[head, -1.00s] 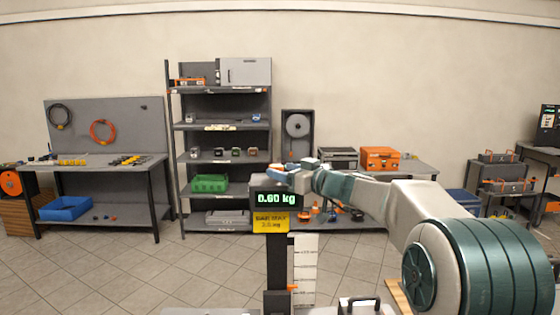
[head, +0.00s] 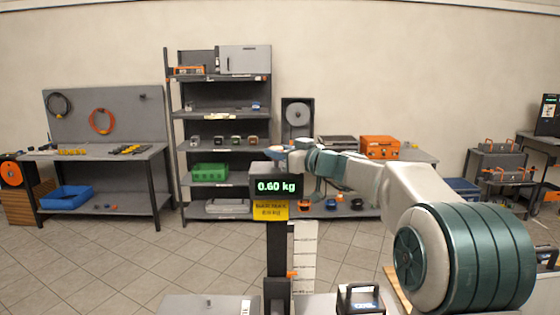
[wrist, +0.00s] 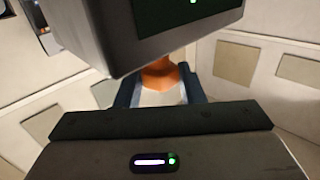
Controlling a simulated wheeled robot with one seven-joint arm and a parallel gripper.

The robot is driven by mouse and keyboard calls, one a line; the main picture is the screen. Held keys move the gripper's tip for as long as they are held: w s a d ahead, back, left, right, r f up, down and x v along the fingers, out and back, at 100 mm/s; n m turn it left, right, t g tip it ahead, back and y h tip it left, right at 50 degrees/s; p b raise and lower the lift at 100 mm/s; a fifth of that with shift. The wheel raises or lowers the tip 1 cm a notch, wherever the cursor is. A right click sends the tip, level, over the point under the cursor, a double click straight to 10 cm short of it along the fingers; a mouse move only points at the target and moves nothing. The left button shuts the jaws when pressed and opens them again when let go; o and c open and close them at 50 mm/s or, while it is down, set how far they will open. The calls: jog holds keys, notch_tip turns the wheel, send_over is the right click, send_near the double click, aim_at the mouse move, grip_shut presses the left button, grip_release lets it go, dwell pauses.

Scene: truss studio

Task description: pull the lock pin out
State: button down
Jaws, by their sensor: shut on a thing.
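In the wrist view my gripper (wrist: 160,92) has its two dark blue fingers closed around an orange piece (wrist: 160,75), which looks like the lock pin's head. A pale part shows just below it between the fingers. A grey box with a dark green face and a green light (wrist: 165,35) is close above and hides part of the orange piece. In the head view my arm reaches to just behind the display reading 0.60 kg (head: 276,187), which partly hides the gripper's end. The pin cannot be made out there.
A yellow label (head: 270,210) sits under the display on a dark post with a white scale strip (head: 304,260). A black-handled device (head: 360,298) stands at the front. Shelves (head: 222,110) and a workbench (head: 95,152) stand behind; the floor at left is clear.

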jog(key=shift+r, duration=1)
jog(key=c, duration=0.9)
grip_release()
jog(key=shift+c, duration=0.2)
jog(key=shift+f, duration=0.1)
jog(key=shift+s+d+b, duration=0.1)
jog(key=shift+d+b, duration=0.05)
jog(key=shift+b, duration=0.15)
jog(key=b+v, duration=0.6)
jog(key=v, duration=0.7)
jog(key=shift+s+d, duration=0.15)
jog(key=shift+s, duration=0.05)
